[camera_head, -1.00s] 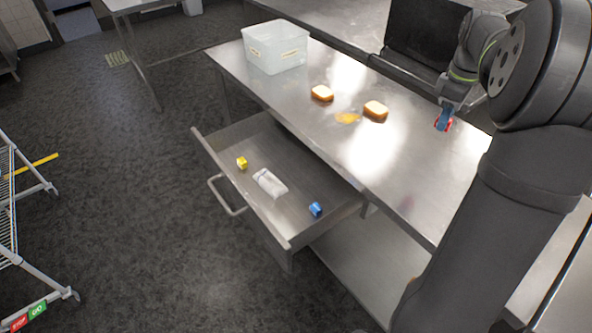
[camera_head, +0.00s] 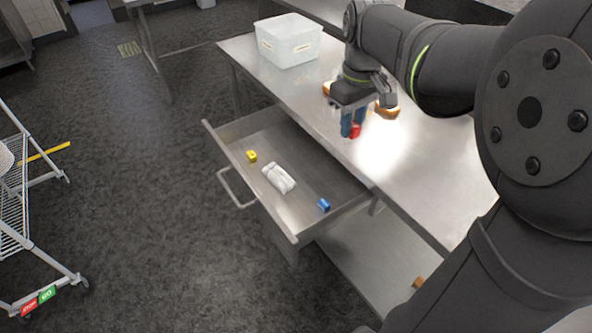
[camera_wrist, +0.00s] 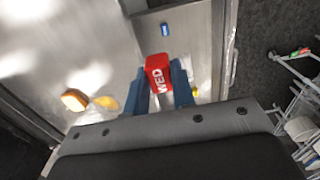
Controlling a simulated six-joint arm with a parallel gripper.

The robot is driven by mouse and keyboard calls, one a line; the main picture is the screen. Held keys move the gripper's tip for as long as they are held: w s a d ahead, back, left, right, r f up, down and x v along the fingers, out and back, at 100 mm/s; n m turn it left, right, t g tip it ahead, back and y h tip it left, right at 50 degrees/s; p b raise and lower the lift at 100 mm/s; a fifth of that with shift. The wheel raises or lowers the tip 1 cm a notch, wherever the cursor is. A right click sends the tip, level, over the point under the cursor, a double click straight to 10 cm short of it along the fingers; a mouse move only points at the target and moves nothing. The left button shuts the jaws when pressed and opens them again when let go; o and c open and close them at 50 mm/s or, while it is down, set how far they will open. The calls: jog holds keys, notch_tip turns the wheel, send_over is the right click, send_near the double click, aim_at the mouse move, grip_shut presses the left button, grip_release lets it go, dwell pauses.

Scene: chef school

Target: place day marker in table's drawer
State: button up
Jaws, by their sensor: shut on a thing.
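My gripper (camera_head: 352,124) is shut on a red day marker (camera_wrist: 158,72) lettered "WED", held between its blue fingers; the marker's red end also shows in the head view (camera_head: 356,131). In the head view the gripper is above the table top (camera_head: 428,190), close to its drawer-side edge. The table's drawer (camera_head: 238,137) is pulled open. Inside it lie a yellow block (camera_head: 251,156), a white package (camera_head: 279,178) and a blue block (camera_head: 324,205), spaced apart. The drawer's right part is clear of the gripper.
A translucent bin (camera_head: 289,41) stands at the table's far end. Bread-like pieces (camera_head: 387,110) lie on the table, partly hidden by the gripper. A wire rack (camera_head: 30,215) stands on the floor at left. A lower shelf (camera_head: 375,262) is under the table.

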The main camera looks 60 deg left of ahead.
jog(key=s, duration=0.3)
send_over(290, 215)
notch_tip(290, 215, down, 29)
jog(key=shift+f, duration=2.15)
jog(key=shift+f, duration=0.2)
jog(key=o, duration=1)
jog(key=shift+r, duration=0.1)
notch_tip(290, 215, up, 12)
jog(key=shift+r, duration=0.1)
